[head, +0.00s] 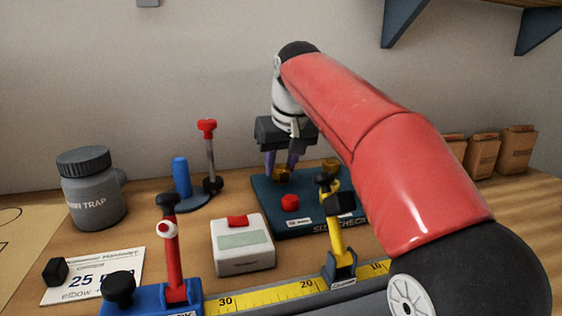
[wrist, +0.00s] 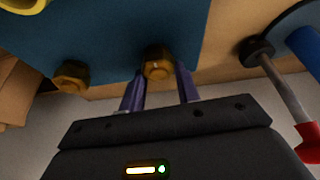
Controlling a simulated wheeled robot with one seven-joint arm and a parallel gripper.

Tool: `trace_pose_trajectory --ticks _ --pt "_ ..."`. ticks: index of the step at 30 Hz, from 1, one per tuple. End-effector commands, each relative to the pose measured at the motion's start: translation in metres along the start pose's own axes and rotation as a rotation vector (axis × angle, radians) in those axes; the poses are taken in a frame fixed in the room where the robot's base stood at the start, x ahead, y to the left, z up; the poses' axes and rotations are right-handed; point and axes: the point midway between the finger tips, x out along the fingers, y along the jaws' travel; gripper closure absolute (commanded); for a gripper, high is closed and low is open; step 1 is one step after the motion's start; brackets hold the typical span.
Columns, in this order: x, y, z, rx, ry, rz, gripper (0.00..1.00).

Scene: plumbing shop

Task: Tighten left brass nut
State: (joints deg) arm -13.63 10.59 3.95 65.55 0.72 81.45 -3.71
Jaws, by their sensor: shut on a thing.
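The left brass nut (head: 282,174) is at the back of the blue board (head: 262,204). My gripper (head: 281,166) reaches down over it from above, with its two purple fingers on either side. In the wrist view the same nut (wrist: 158,66) sits between the fingertips of my gripper (wrist: 159,80), which is shut on it. The nut partly hides behind the fingers in the head view. A second brass nut (head: 331,165) is to the right on the board. It shows at the left in the wrist view (wrist: 71,77), apart from my fingers.
A red button (head: 290,203) is on the board in front of the nut. A red-handled tool (head: 209,155) and a blue post (head: 181,178) stand left. A white box (head: 242,247), yellow clamp (head: 336,237) and red lever (head: 172,262) are in front. A grey jar (head: 92,190) stands far left.

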Motion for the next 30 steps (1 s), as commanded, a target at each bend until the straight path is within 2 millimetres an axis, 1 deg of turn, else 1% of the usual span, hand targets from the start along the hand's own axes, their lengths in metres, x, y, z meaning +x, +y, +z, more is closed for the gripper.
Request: trace_pose_trajectory --ticks 5,13,14,18,19,26,30 --pt "-0.0012 -0.0004 -0.0006 0.085 0.001 0.036 0.91" --pt "-0.0007 0.0 -0.0005 0.097 0.002 0.04 0.91" --pt "-0.0007 0.0 -0.0005 0.097 0.002 0.04 0.66" --pt "-0.0006 0.0001 -0.0004 0.096 0.002 0.04 0.48" --pt "-0.0006 0.0001 -0.0004 0.096 0.002 0.04 0.46" --pt "-0.0005 0.0001 -0.0003 0.096 0.001 0.04 0.46" --pt "-0.0085 -0.0002 -0.0006 0.096 0.002 0.04 0.46"
